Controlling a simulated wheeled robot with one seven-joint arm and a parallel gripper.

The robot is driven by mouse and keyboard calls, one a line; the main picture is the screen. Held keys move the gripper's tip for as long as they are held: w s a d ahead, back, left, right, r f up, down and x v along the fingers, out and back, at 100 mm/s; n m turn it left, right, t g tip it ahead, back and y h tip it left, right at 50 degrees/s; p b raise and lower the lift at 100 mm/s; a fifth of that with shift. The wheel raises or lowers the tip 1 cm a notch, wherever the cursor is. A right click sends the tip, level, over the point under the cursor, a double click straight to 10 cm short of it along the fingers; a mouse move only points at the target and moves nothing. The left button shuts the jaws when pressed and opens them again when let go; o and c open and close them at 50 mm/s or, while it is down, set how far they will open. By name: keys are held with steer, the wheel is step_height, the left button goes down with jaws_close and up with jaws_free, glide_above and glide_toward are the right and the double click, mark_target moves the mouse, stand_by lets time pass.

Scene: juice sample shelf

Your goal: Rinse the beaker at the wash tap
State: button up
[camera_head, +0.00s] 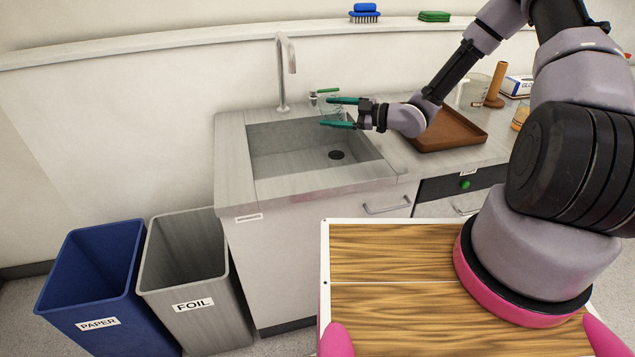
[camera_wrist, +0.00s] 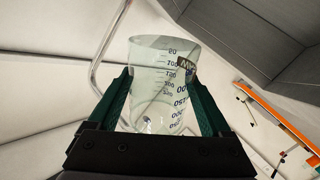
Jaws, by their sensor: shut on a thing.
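My gripper (camera_head: 342,113), with teal fingers, is over the right rear part of the sink (camera_head: 262,150). It is shut on the clear glass beaker, whose volume markings show in the wrist view (camera_wrist: 158,85) between both fingers. In the head view the beaker is faint, and I cannot tell its tilt there. The tall grey gooseneck tap (camera_head: 283,75) stands at the back of the sink, left of the gripper and apart from it. The tap's curved pipe also shows in the wrist view (camera_wrist: 95,72), left of the beaker. I see no water running.
A brown tray (camera_head: 455,134) lies right of the sink, with a glass vessel (camera_head: 474,91) and a brown cylinder (camera_head: 496,84) behind it. A blue brush (camera_head: 364,13) and green sponge (camera_head: 434,16) sit on the ledge above. Blue (camera_head: 92,275) and grey (camera_head: 187,255) bins stand at left.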

mark_target(338, 98)
steer(key=shift+w+d+r+m, duration=0.4)
steer(key=shift+w+m, duration=0.15)
steer(key=shift+m, duration=0.25)
steer(key=shift+w+d+r+m+y, duration=0.15)
steer(key=shift+w+r+m+y, duration=0.15)
steer(key=shift+r+m, duration=0.3)
steer(key=shift+w+d+r+m+y, duration=0.1)
steer(key=shift+w+r+m+y, duration=0.15)
steer(key=shift+r+m, duration=0.35)
steer(key=shift+w+d+f+m, duration=0.15)
steer(key=shift+w+f+m, duration=0.25)
steer(key=shift+m, duration=0.5)
